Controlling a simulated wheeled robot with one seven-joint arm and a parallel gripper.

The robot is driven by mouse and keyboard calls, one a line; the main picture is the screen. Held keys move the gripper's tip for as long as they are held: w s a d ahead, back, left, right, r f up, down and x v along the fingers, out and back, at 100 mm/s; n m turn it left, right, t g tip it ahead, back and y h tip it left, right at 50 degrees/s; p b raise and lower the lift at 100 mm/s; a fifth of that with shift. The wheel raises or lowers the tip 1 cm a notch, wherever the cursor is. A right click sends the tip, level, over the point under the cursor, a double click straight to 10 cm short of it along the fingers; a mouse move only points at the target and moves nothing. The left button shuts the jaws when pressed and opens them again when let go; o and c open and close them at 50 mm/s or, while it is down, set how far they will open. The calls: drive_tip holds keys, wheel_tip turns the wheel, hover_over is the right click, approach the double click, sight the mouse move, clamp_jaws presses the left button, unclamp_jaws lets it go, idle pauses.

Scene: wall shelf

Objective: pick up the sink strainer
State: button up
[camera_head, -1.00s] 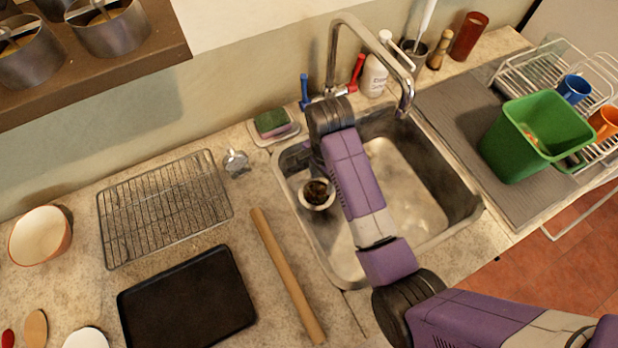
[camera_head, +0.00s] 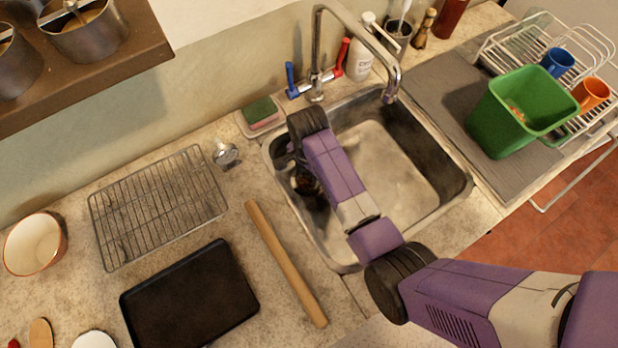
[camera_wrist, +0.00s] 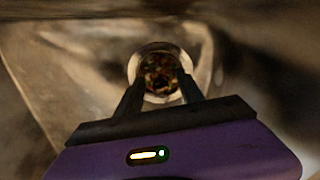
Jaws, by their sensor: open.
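The sink strainer (camera_wrist: 161,52) is a small round cup with a pale metal rim and brownish, mottled contents. In the wrist view it sits straight ahead, upper centre. In the head view my arm hides the gripper's fingers.
The faucet (camera_head: 316,60) arches over the back of the sink. A sponge (camera_head: 262,112) lies behind its left corner. Left are a rolling pin (camera_head: 285,262), a wire rack (camera_head: 158,205) and a black tray (camera_head: 190,300). Right are a green bin (camera_head: 510,115) and a dish rack (camera_head: 500,45).

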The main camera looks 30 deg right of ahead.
drive_tip(key=shift+c, duration=0.5)
clamp_jaws()
drive_tip(key=shift+r, duration=0.2)
